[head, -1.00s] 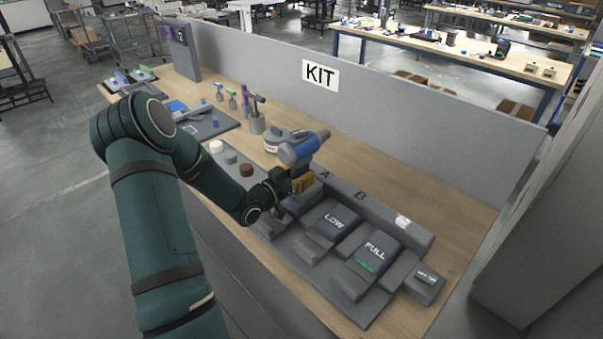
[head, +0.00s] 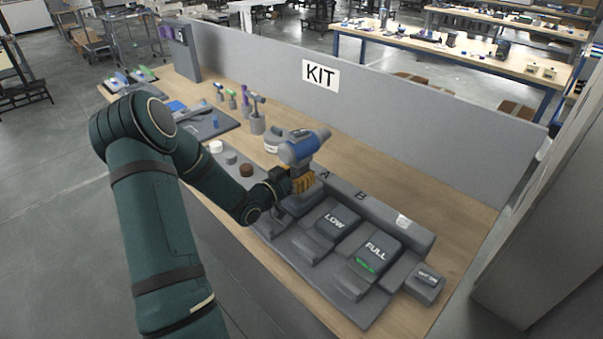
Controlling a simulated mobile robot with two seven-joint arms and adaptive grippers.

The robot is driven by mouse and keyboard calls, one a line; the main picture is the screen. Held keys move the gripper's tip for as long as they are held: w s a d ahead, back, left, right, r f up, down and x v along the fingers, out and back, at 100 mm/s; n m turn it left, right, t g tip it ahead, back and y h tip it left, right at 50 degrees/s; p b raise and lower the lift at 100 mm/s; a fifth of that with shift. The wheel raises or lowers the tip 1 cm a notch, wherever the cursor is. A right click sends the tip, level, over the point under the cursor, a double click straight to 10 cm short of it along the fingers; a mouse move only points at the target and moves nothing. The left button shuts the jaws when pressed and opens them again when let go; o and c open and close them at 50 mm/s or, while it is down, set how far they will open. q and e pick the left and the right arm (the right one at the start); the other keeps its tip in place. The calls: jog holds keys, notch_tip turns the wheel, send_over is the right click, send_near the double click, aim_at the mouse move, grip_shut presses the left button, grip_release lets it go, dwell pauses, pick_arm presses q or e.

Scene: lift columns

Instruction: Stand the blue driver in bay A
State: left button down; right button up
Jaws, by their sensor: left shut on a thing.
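The blue driver (head: 299,151) is upright near the back rail, its grey nose pointing right and up. My left gripper (head: 300,183) is shut on its handle, with orange-brown finger pads showing. The driver's grey base shows just below the gripper, at the bay beside the letter A (head: 325,175). I cannot tell whether the base touches the bay floor, as the gripper and wrist hide part of it. My right gripper is not in view.
The grey dock (head: 415,232) holds two blocks marked LOW (head: 334,222) and FULL (head: 375,250). A grey partition with a KIT sign (head: 320,75) stands behind.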

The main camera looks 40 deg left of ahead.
pick_arm(q)
jog(key=shift+f+b, duration=0.35)
jog(key=shift+b, duration=0.05)
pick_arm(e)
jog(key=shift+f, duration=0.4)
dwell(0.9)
pick_arm(q)
jog(key=shift+c, duration=2.4)
grip_release()
jog(key=shift+f, duration=0.15)
jog(key=shift+s, duration=0.15)
